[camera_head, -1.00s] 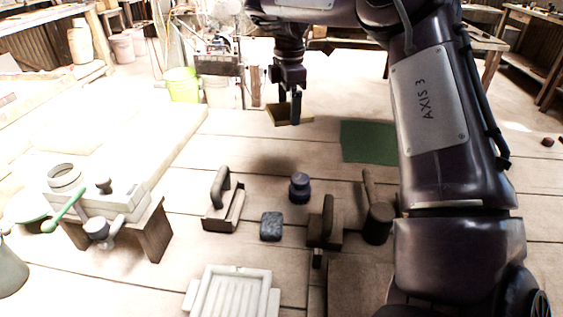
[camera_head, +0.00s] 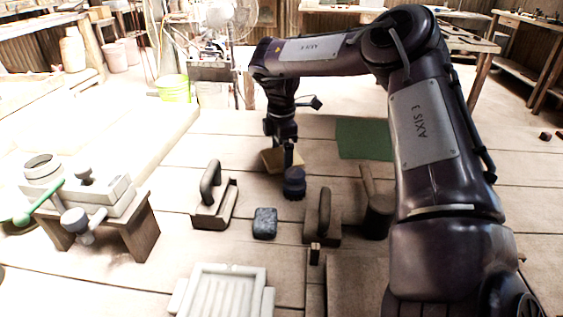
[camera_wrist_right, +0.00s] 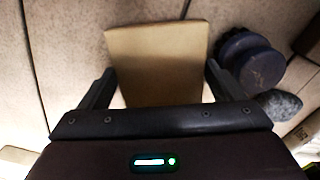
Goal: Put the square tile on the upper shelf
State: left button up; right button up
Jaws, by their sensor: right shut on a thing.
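The square tile (camera_head: 273,161) is tan and flat, and it is in my right gripper (camera_head: 284,150), just behind the dark blue stamp-like piece. In the right wrist view the tile (camera_wrist_right: 157,62) lies between the two fingers of the right gripper (camera_wrist_right: 160,80), which are shut on its sides. How high the tile is above the table is hard to tell. No upper shelf can be made out with certainty. My left gripper is not in view.
The dark blue knobbed piece (camera_head: 294,183) stands close to the tile; it also shows in the right wrist view (camera_wrist_right: 248,62). Near it are a dark sponge-like block (camera_head: 265,222), handled tools (camera_head: 214,204) and a mallet (camera_head: 378,212). A green mat (camera_head: 364,139) lies behind; a press (camera_head: 104,195) stands left.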

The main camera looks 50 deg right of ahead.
aim_at(281, 156)
jog(key=shift+f, duration=1.5)
jog(key=shift+f, duration=0.1)
jog(key=o, duration=0.7)
jog(key=shift+b, duration=0.3)
jog(key=shift+o, duration=0.9)
